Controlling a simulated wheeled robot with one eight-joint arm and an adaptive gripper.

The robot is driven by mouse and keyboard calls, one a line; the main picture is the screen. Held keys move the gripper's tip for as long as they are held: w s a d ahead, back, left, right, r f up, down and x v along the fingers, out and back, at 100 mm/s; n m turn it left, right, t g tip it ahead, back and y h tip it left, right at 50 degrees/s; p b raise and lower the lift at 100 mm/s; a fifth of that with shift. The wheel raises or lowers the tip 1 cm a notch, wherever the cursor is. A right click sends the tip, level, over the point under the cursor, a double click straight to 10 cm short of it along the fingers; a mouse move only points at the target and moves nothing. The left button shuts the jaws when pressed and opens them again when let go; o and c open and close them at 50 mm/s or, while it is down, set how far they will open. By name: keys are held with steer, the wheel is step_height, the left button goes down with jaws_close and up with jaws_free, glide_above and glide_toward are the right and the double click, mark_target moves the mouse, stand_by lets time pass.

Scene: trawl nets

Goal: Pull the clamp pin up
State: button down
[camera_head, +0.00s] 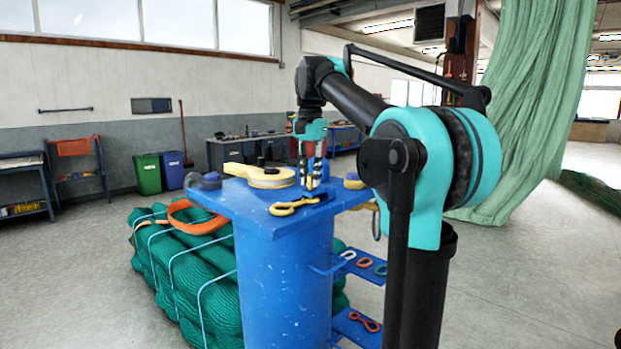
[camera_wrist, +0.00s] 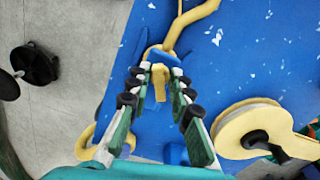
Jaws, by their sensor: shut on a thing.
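My gripper (camera_head: 313,184) points down over the blue top plate (camera_head: 255,199) of a blue post. In the wrist view its fingers (camera_wrist: 160,75) close in around a narrow yellow piece, which looks like the clamp pin (camera_wrist: 159,84). The fingers hide most of it in the head view. How far it stands out of its seat cannot be told. A yellow hook-shaped piece (camera_head: 298,205) lies on the plate in front of my gripper; it also shows in the wrist view (camera_wrist: 190,20), with its looped end near the fingertips.
A round yellow tool (camera_head: 268,179) with a handle lies left of my gripper, and shows in the wrist view (camera_wrist: 250,126). An orange strap (camera_head: 190,222) and a green net bundle (camera_head: 170,265) are left of the post. Side shelves (camera_head: 357,331) hold small rings.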

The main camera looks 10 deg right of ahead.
steer(key=shift+r, duration=1.5)
steer(key=c, duration=1.3)
jaws_free()
steer(key=shift+c, duration=0.2)
step_height(320, 180, up, 12)
